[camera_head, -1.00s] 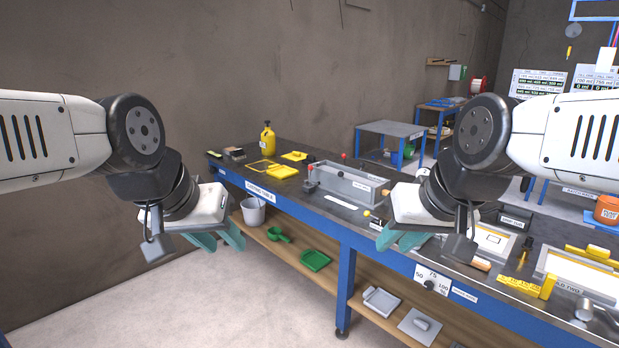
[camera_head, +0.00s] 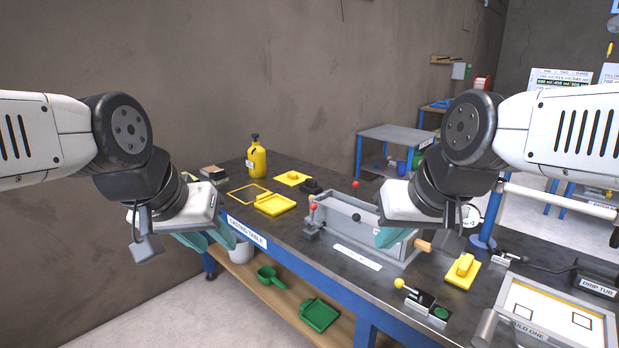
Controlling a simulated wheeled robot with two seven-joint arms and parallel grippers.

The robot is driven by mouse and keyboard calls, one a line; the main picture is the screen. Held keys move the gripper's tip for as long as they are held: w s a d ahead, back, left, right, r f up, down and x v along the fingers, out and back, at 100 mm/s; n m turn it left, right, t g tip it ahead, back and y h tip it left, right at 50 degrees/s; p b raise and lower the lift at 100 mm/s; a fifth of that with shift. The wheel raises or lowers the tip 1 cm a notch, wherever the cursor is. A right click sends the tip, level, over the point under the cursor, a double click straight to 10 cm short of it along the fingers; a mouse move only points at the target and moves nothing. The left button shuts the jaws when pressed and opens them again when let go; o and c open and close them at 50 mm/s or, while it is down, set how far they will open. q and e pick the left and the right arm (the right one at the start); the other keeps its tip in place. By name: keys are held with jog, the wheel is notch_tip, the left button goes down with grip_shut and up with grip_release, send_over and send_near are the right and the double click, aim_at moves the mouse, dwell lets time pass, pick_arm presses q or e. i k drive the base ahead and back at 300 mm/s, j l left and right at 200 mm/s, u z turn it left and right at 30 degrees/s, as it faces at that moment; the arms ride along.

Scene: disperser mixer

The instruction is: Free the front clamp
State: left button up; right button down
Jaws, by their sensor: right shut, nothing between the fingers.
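A long grey box-shaped mould (camera_head: 345,215) stands on the dark casting table. A small clamp with a red ball knob (camera_head: 313,208) is at its near left end. A second red knob (camera_head: 355,184) shows behind the box. I cannot tell for sure which is the front clamp. My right gripper (camera_head: 388,238) is shut and empty, in front of the box's right part in the picture, and hides some of it. My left gripper (camera_head: 205,240) is open and empty at the table's left front edge, away from the clamps.
A yellow-knobbed lever (camera_head: 400,284) stands near the front edge. A yellow block (camera_head: 462,270), a framed mould (camera_head: 563,310) and a drip tub (camera_head: 596,281) are to the right. A yellow bottle (camera_head: 256,158) and yellow tray (camera_head: 274,204) are at the left.

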aim_at(313, 206)
jog(key=i+j, duration=0.1)
jog(key=i, duration=0.55)
jog(key=i+j, duration=0.1)
jog(key=i, duration=0.55)
